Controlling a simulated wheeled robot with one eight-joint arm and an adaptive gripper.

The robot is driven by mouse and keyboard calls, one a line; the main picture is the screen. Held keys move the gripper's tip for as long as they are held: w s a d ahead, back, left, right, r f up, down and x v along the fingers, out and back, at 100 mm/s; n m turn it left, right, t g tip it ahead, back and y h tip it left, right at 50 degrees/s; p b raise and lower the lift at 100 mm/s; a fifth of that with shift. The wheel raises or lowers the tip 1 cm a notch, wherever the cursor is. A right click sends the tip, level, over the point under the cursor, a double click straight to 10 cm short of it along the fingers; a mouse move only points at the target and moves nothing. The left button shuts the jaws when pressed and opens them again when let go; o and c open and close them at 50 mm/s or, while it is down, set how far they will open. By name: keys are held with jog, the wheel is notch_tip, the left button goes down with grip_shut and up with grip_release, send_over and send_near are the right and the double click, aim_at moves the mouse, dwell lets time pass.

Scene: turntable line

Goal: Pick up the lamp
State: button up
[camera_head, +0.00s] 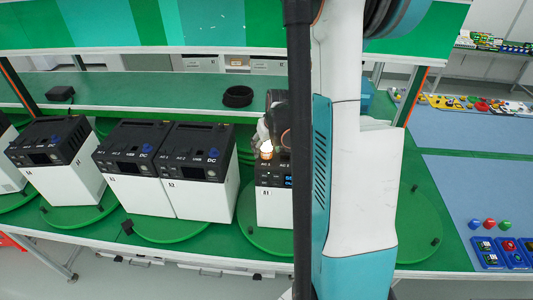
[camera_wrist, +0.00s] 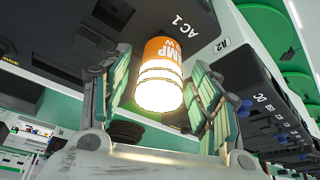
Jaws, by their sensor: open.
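The lamp (camera_wrist: 160,80) has an orange label and a glowing white end. In the wrist view it stands out from the dark face of a power box (camera_wrist: 207,22), near the AC 1 marking. My gripper (camera_wrist: 160,70) is open, with one finger on each side of the lamp and gaps visible between. In the head view my gripper (camera_head: 274,128) is just above the lamp, partly hidden by my arm.
Similar white and black boxes (camera_head: 205,190) stand to the left on green turntables (camera_head: 175,230). A black ring (camera_head: 237,96) lies on the green shelf behind. Blue mats (camera_head: 470,190) with coloured buttons are at the right.

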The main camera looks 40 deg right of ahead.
jog(key=shift+c, duration=0.6)
jog(key=c, duration=1.2)
notch_tip(320, 180, up, 20)
